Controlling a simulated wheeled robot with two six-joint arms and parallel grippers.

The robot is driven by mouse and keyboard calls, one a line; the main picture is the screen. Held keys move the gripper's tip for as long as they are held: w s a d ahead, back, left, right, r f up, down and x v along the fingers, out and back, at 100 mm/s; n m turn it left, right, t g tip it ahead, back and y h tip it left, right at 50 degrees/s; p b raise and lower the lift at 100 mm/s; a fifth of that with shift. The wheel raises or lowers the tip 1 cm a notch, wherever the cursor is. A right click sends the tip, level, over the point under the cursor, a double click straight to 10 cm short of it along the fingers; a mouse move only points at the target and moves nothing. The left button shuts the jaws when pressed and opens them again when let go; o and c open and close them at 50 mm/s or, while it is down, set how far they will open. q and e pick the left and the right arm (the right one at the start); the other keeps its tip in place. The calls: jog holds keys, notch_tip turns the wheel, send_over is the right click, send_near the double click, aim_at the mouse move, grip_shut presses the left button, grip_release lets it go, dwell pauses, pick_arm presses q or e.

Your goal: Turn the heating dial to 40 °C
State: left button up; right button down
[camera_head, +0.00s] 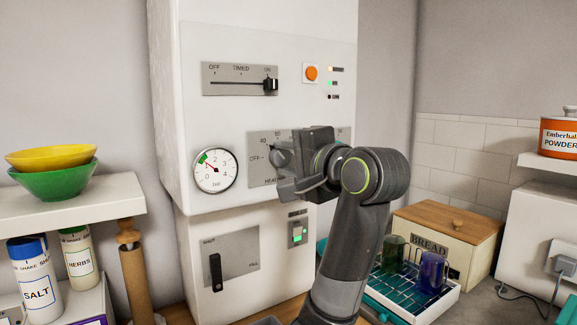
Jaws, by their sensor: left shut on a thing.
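More figures lie to the right, partly covered by my gripper. My left gripper (284,168) is at the dial, its fingers shut on the knob. The fingers and wrist hide most of the knob, so I cannot tell which mark its pointer faces. My right gripper is not in view.
The boiler (190,120) also carries a pressure gauge (214,170), a timer slider (270,85), an orange button (311,73) and a black lever (216,272). Bowls (52,172) sit on a shelf at left. A bread box (447,235) and a rack with glasses (400,285) stand at right.

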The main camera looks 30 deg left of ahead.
pick_arm(q)
jog(key=shift+n, duration=0.5)
jog(key=o, duration=1)
jog(key=shift+d, duration=0.1)
jog(key=b+v, duration=0.4)
jog(key=v, duration=1.3)
jog(key=shift+s, duration=0.15)
